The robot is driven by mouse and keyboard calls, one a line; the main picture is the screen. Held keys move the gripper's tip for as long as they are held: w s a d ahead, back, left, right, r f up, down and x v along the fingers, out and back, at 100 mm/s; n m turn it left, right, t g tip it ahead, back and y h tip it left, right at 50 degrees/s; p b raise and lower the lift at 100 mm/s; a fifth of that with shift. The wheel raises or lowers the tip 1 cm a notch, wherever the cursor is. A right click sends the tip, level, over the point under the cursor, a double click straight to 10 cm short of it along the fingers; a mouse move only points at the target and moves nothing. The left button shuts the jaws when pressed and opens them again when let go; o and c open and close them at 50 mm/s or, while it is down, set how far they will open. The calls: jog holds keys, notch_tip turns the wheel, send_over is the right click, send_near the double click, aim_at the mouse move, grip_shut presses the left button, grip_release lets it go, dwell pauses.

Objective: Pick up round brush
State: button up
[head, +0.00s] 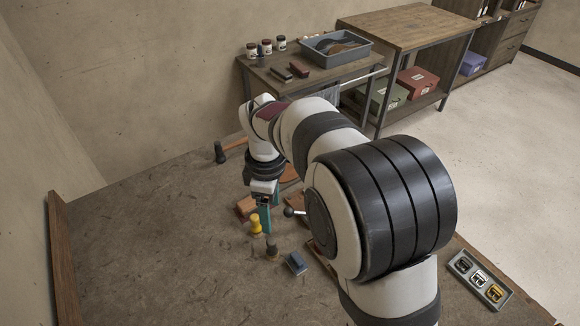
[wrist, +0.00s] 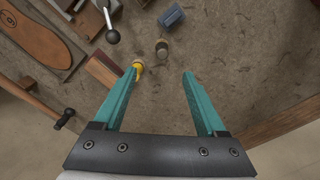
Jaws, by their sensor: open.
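A small round upright piece with a dark body and a tan end, which looks like the round brush (head: 272,249), stands on the brown bench. It also shows in the wrist view (wrist: 162,48), ahead of the gap between my fingertips. My gripper (head: 265,218) points down with teal fingers apart and nothing between them; it also shows in the wrist view (wrist: 162,74). A yellow knobbed piece (head: 256,224) stands close by my fingers. In the wrist view the yellow piece (wrist: 138,68) is beside the left fingertip; I cannot tell whether they touch.
A blue-grey block (head: 295,263) lies just right of the brush. A reddish wooden block (wrist: 104,71), a lever with a black ball (wrist: 112,36) and a shoe sole (wrist: 45,36) crowd the left in the wrist view. A hammer (head: 221,152) lies further back. Bench at front left is clear.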

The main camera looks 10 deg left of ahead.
aim_at(272, 248)
jog(key=f, duration=1.5)
jog(key=shift+s+a+f, duration=0.15)
jog(key=shift+s+f, duration=0.1)
jog(key=shift+f, duration=0.15)
grip_shut()
